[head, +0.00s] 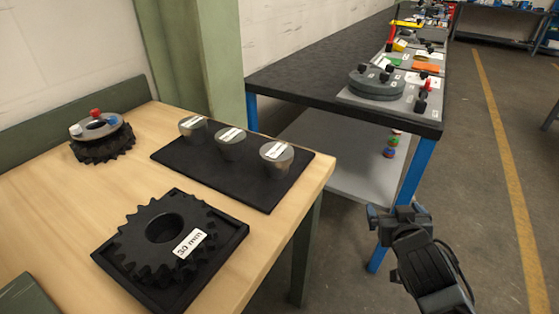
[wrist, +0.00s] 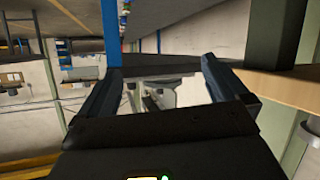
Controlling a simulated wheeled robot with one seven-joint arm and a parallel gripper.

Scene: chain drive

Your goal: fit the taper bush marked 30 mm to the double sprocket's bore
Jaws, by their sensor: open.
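The black double sprocket (head: 145,240) lies flat in a square black tray (head: 228,252) on the wooden table, its round bore facing up and empty. A white label on it reads 30 mm. Three silver taper bushes, left (head: 192,129), middle (head: 230,144) and right (head: 276,159), stand in a row on a black mat (head: 265,195) behind the sprocket. Each has a white label on top, too small to read. My gripper (head: 396,211) is off the table to the right, apart from all bushes. In the wrist view its jaws (wrist: 162,70) are open and empty.
Another toothed wheel (head: 103,150) with red, blue and white parts sits at the table's back left. A dark bench (head: 300,80) with blue legs stands behind, bearing a grey round part (head: 376,85) and other items. Bare wood (head: 70,190) shows between the parts.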

